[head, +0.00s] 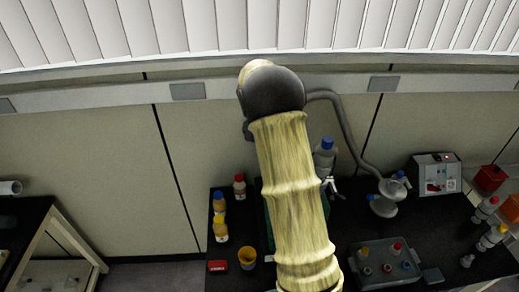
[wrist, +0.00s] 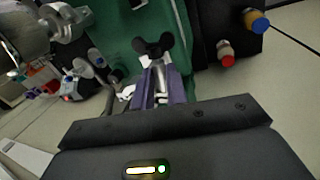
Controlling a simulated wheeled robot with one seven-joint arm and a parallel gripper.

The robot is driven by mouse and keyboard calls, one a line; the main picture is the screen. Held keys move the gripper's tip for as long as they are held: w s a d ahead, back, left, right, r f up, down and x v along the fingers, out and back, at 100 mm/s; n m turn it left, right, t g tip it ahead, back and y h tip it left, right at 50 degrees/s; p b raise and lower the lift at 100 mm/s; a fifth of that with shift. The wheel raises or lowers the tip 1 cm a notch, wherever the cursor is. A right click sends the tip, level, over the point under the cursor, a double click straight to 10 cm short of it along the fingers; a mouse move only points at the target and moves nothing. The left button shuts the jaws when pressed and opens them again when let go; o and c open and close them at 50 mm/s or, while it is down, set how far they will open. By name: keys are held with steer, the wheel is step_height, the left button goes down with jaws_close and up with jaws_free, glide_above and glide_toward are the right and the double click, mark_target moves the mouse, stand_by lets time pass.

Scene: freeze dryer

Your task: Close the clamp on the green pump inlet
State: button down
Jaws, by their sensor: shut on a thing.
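The green pump (wrist: 115,22) fills the upper middle of the wrist view. In the head view only a thin green strip (head: 267,218) of it shows beside my arm. A metal clamp with a black wing nut (wrist: 153,46) stands in front of the pump in the wrist view. My gripper (wrist: 161,84), with purple fingers, is shut on the clamp just below the wing nut. The fingers hide much of the clamp, so I cannot tell how far it is closed. In the head view my arm hides the gripper and the clamp.
Bottles with red and blue caps (head: 239,187) and a yellow cup (head: 247,258) stand on the dark bench left of my arm. A grey hose (head: 345,128) runs to a flask at right. A grey box with coloured caps (head: 385,262) and a white device (head: 436,174) stand right.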

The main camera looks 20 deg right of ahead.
steer(key=shift+w, duration=0.1)
stand_by(0.5)
steer(key=c, duration=1.4)
jaws_free()
steer(key=b+v, duration=0.2)
steer(key=v, duration=1.5)
steer(key=shift+a+r+b, duration=0.1)
steer(key=shift+r+b, duration=0.1)
steer(key=shift+b, duration=0.2)
steer(key=shift+f, duration=0.15)
